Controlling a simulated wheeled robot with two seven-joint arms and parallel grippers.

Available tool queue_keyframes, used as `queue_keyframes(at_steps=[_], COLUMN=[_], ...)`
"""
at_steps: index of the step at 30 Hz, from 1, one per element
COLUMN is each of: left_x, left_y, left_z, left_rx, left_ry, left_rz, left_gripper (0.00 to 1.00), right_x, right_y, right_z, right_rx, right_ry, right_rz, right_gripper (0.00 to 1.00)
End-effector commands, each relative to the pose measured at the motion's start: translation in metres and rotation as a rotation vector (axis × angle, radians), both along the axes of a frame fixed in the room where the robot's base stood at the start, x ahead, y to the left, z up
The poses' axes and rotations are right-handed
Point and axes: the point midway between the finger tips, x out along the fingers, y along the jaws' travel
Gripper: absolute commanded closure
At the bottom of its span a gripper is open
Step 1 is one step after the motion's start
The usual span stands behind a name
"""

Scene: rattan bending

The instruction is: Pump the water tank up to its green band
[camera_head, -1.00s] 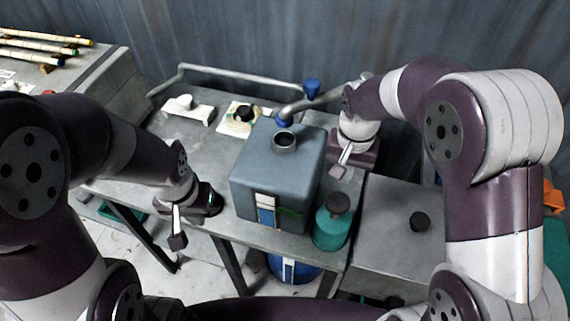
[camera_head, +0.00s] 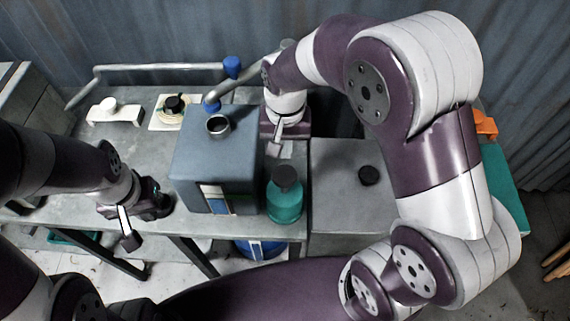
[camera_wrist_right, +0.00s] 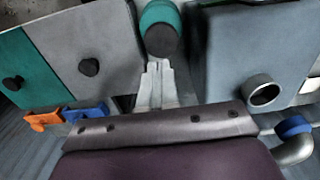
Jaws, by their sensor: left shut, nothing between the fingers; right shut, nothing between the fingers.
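The water tank (camera_head: 188,155), a blue-grey box with an open round neck (camera_head: 218,125), stands on the grey bench. Its front has a small window strip (camera_head: 215,200) with white and blue parts; a green band cannot be made out. A grey pipe lever with blue ends (camera_head: 232,67) is behind the tank. My right gripper (camera_head: 276,150) is shut and empty, to the right of the tank. In the right wrist view its closed fingers (camera_wrist_right: 155,85) point toward a teal bottle (camera_wrist_right: 160,20), with the tank (camera_wrist_right: 245,50) to the right. My left gripper (camera_head: 131,242) is shut and empty, front-left of the tank.
The teal bottle with a dark cap (camera_head: 285,205) stands right of the tank. A white fixture (camera_head: 115,112) and a black knob on a pale plate (camera_head: 172,105) sit at the bench's back. A grey cabinet top with a black knob (camera_head: 368,176) is at right.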

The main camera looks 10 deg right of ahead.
Motion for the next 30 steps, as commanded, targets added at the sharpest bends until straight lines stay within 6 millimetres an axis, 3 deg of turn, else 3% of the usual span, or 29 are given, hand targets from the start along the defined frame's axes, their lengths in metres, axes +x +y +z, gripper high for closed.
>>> queue_keyframes(at_steps=[6,12,30], left_x=[0.0,0.0,0.0], left_y=[0.0,0.0,0.0], left_z=[0.015,0.026,0.019], left_rx=[0.0,0.0,0.0], left_ry=[-0.001,0.0,0.0], left_rz=[0.0,0.0,0.0], left_gripper=[1.0,1.0,1.0], right_x=[-0.001,0.0,0.0], right_y=[0.0,0.0,0.0], right_z=[-0.044,-0.074,-0.096], right_rx=[-0.001,0.0,0.0], right_ry=[0.004,0.002,-0.001], right_rz=[0.0,0.0,0.0], right_gripper=[1.0,1.0,1.0])
